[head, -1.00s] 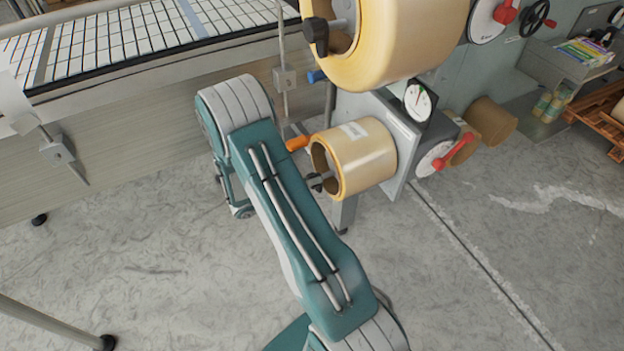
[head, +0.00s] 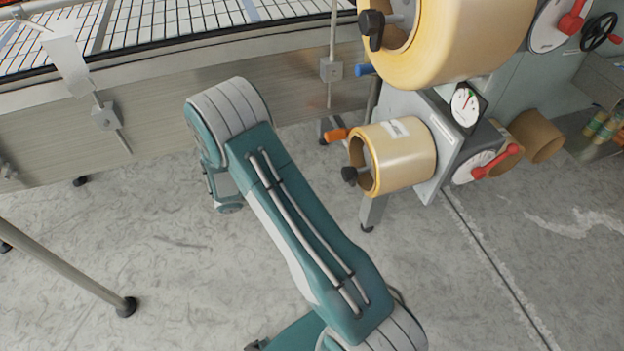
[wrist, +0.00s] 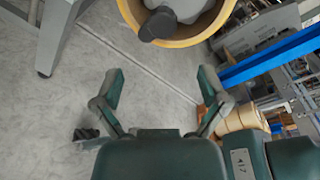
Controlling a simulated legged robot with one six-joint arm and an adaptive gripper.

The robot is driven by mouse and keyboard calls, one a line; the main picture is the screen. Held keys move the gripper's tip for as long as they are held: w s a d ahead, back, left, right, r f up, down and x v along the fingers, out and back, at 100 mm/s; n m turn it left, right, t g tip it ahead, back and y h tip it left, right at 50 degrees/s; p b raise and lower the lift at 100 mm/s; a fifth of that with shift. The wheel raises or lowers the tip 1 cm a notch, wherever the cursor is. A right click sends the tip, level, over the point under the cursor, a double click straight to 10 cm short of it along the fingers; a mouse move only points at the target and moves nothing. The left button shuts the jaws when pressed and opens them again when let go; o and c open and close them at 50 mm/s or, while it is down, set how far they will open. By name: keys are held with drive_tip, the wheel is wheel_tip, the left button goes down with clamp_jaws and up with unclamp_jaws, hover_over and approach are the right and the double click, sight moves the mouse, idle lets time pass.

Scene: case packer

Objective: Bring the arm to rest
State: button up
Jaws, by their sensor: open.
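My gripper (wrist: 158,92) shows in the wrist view with its two fingers spread wide and nothing between them. Grey concrete floor lies beyond the fingers. In the head view my teal and grey arm rises from the bottom edge and bends at the elbow toward the conveyor side. The gripper itself is hidden behind the arm there. A tape roll with a dark knob (wrist: 158,24) is above the gripper in the wrist view, apart from the fingers.
The case packer has a large upper tape roll (head: 455,45) and a lower tape roll (head: 405,157), right of my arm. An orange handle (head: 336,135) and red levers (head: 497,162) stick out. A conveyor (head: 160,95) runs along the back left. Open floor (head: 150,240) lies left of my arm.

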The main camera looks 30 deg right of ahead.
idle(0.4)
drive_tip(key=s+a+r+m+t+y, duration=0.4)
drive_tip(key=s+a+r+m+y, duration=0.2)
drive_tip(key=r+m, duration=0.6)
drive_tip(key=s+a+r+m+t+y, duration=0.5)
drive_tip(key=s+r+m+y, duration=0.5)
drive_tip(key=r, duration=0.4)
drive_tip(key=shift+s+a+m+t, duration=0.3)
drive_tip(key=shift+s+a+m, duration=0.35)
drive_tip(key=shift+m, duration=0.65)
drive_tip(key=shift+w, duration=0.1)
